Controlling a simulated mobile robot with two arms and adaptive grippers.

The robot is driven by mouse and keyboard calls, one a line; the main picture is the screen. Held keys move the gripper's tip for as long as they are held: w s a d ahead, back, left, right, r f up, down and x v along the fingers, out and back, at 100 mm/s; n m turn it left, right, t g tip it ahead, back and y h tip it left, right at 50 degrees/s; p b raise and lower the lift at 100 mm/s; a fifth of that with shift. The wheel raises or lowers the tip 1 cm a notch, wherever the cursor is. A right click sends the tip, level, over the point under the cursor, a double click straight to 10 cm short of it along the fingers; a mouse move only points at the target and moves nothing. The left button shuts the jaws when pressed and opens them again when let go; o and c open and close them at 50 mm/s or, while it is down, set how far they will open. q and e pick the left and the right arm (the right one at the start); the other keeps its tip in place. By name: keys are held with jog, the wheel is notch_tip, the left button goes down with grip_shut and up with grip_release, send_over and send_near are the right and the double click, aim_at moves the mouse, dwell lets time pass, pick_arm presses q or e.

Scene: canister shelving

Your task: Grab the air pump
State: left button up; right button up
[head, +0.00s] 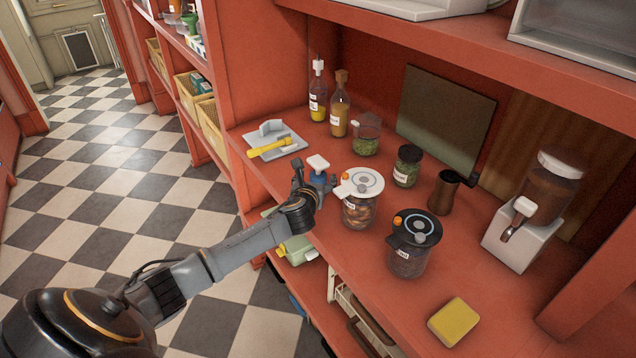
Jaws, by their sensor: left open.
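One dark finger shows on the pump's left side. The wrist hides the pump's lower part, and I cannot tell whether the fingers touch it. My right gripper is not in view.
A grey tray with a yellow-handled tool (270,149) lies behind left. A yellow sponge (454,320) lies near the front edge.

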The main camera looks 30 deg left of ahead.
aim_at(318, 175)
pick_arm(q)
jog(key=shift+x, duration=1.7)
jog(key=c, duration=1.4)
